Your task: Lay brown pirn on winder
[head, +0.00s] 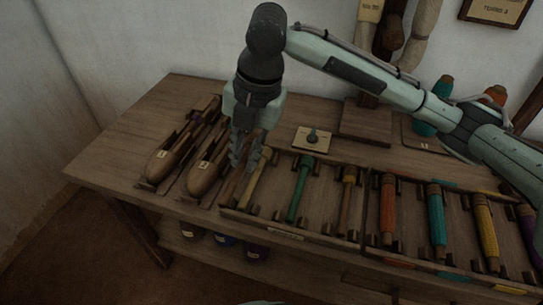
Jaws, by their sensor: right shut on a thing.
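My right gripper (244,163) reaches down from above at the left end of the pirn tray (285,234). It is shut on a slim tan-brown pirn (251,187), which slants along the leftmost slot; the fingers hide part of it, and I cannot tell whether it is clear of the tray. A green pirn (299,190) and a golden-brown pirn (347,200) lie in the slots to the right. I cannot make out a winder for certain; a pale square plate with a blue-grey knob (312,137) sits behind the tray. My left gripper is not in view.
Two wooden boat shuttles (170,160) (207,172) lie left of the gripper. Orange (388,208), teal (437,218) and yellow (485,232) pirns fill the tray's right part. Dark jars (257,252) stand on the shelf below. The table's far left (125,150) is bare.

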